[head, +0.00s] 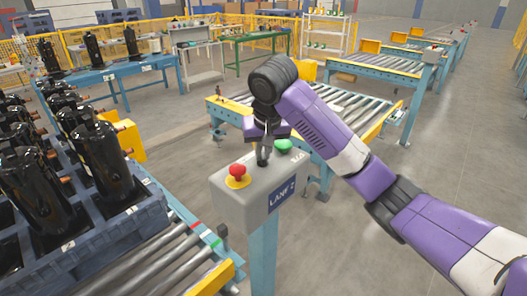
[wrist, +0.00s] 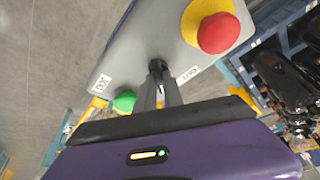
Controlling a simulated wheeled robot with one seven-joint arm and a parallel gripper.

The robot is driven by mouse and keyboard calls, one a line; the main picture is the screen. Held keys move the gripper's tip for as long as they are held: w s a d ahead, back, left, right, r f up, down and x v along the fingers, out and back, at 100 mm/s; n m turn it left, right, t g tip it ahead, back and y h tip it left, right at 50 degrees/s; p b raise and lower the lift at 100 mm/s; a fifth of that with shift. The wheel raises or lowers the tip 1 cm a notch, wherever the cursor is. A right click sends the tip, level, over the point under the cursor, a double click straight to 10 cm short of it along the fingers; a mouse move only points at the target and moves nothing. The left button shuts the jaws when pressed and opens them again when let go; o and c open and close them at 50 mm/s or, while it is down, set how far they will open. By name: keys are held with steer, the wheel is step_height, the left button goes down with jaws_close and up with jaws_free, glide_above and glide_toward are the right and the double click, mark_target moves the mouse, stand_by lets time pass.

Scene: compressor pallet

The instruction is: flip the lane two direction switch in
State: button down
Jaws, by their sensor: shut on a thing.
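The lane two control box (head: 252,192) is a grey box on a blue post, marked LANE 2. It carries a red button on a yellow ring (head: 237,172), a green button (head: 283,146) and, between them, the black direction switch (head: 262,159). My gripper (head: 265,150) points down from above and is shut on the switch. The wrist view shows my two fingers (wrist: 162,92) closed at the black switch (wrist: 157,66), with the red button (wrist: 217,33) right and the green button (wrist: 124,101) left. Two small white labels flank the switch; the fingers partly cover it.
A blue crate (head: 150,205) of black compressors stands on the roller conveyor (head: 165,265) at left. Another roller conveyor (head: 345,106) lies behind the box.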

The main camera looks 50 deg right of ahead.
steer(key=shift+m+h, duration=0.4)
steer(key=shift+m, duration=0.5)
steer(key=c, duration=1.5)
jaws_free()
steer(key=shift+o, duration=0.2)
steer(key=shift+r, duration=0.2)
steer(key=shift+r, duration=0.3)
steer(key=v, duration=0.7)
steer(key=shift+a, duration=0.1)
